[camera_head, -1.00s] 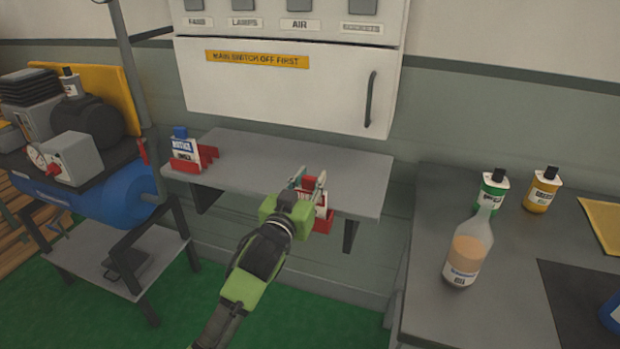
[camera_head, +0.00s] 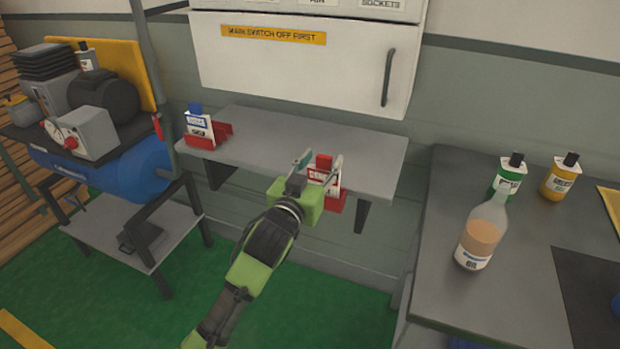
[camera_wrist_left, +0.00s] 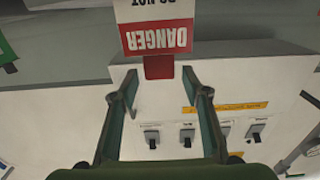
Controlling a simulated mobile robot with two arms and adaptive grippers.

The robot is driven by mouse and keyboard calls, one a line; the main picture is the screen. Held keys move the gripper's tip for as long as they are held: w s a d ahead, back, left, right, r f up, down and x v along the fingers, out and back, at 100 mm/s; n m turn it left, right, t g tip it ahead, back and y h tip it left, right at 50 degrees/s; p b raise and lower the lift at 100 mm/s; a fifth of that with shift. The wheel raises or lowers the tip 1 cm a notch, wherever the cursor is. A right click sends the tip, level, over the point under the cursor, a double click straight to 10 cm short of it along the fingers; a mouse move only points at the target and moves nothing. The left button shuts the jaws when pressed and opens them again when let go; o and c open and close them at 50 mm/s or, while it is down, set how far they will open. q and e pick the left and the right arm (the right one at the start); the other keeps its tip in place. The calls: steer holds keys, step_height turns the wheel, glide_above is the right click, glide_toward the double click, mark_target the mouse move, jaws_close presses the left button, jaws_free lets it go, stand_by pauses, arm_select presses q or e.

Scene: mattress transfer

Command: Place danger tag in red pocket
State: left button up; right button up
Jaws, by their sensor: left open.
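The white danger tag (camera_head: 320,178) with its red top tab stands at the right end of the grey shelf. A red pocket (camera_head: 336,204) is right at its lower end; the tag looks to be in it, but my gripper hides part of the join. In the left wrist view the danger tag (camera_wrist_left: 157,28) appears upside down, its red tab toward me. My left gripper (camera_head: 320,162) is open in front of the tag. In the wrist view the tab lies between and just beyond the fingertips of the left gripper (camera_wrist_left: 160,78), with gaps on both sides. My right gripper is not in view.
A blue-topped notice tag (camera_head: 199,125) stands in a red holder (camera_head: 207,141) at the shelf's left. The grey shelf (camera_head: 270,140) is bare between. A white switch cabinet (camera_head: 300,60) hangs above. A bench (camera_head: 440,200) with several bottles is right.

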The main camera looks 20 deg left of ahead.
arm_select(q)
steer(key=s, duration=0.9)
steer(key=shift+s+a+b, duration=0.2)
steer(key=shift+s+b, duration=0.2)
step_height(320, 180, down, 30)
steer(key=g, duration=0.6)
steer(key=s+a+f+m+g, duration=0.1)
steer(key=s+f+g, duration=0.1)
steer(key=s+f, duration=0.7)
steer(key=s+f+g, duration=0.2)
steer(key=s+f, duration=0.3)
steer(key=f, duration=0.8)
steer(key=s+f+g, duration=0.2)
steer(key=s+f, duration=0.4)
steer(key=s, duration=0.5)
steer(key=s+a+f+g, duration=0.1)
steer(key=s+f, duration=0.5)
steer(key=s, duration=0.6)
steer(key=s+a+f+m+g, duration=0.1)
steer(key=s+f+g, duration=0.3)
steer(key=s, duration=0.7)
step_height(320, 180, down, 2)
steer(key=shift+s+f+y, duration=0.1)
steer(key=shift+s+y, duration=0.05)
steer(key=shift+y, duration=0.15)
